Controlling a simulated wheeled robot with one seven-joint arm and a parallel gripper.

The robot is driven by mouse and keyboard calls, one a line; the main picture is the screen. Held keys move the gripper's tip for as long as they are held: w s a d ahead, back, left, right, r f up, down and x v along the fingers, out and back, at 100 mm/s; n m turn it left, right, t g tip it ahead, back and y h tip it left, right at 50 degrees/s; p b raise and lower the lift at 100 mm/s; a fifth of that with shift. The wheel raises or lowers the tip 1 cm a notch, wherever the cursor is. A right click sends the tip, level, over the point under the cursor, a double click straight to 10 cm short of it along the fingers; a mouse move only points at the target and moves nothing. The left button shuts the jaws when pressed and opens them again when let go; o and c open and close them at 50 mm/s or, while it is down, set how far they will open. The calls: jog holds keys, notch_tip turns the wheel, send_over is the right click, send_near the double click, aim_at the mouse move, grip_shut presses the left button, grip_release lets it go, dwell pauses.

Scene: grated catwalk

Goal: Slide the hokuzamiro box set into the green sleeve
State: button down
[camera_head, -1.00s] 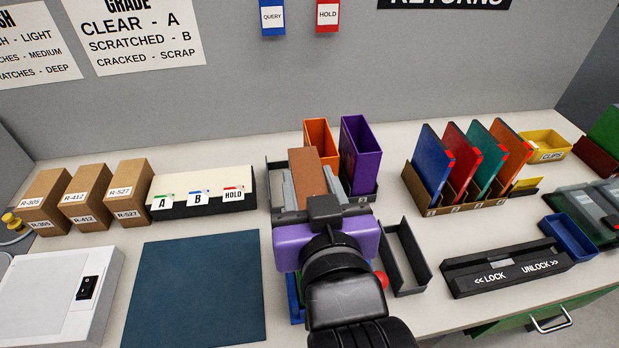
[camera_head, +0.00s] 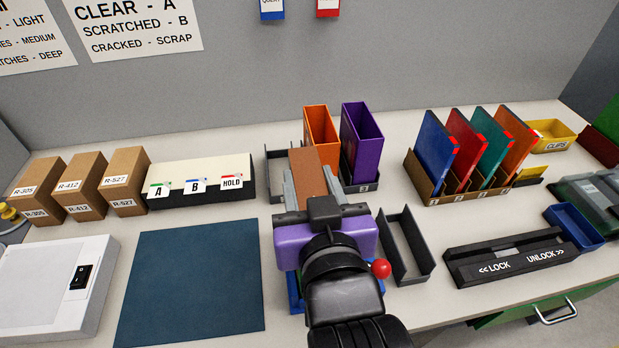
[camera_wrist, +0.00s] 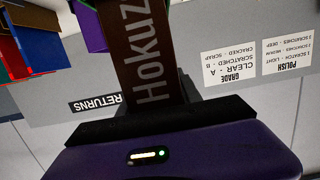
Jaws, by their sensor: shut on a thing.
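The hokuzamiro box set (camera_head: 308,172) is a brown slab between the grey fingers of my gripper (camera_head: 310,190), its top end pointing toward the back wall. In the wrist view the box set (camera_wrist: 148,55) is dark brown with pale lettering "Hokuz", running up out of the frame. My gripper is shut on it. I cannot make out a green sleeve for certain; my arm covers part of the bench. An orange sleeve (camera_head: 321,125) and a purple sleeve (camera_head: 362,138) stand upright and open-topped just behind the box set.
A dark empty tray (camera_head: 407,250) lies right of my arm. A rack of coloured folders (camera_head: 460,165) and a black lock bar (camera_head: 515,262) are farther right. A blue mat (camera_head: 192,285) lies clear at left; boxes (camera_head: 125,180) stand behind it.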

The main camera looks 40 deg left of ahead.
notch_tip(320, 180, down, 6)
jog(key=b, duration=0.4)
dwell(1.1)
dwell(0.4)
jog(key=c, duration=0.7)
grip_release()
jog(key=shift+f, duration=0.1)
jog(key=shift+c, duration=0.2)
jog(key=o, duration=0.4)
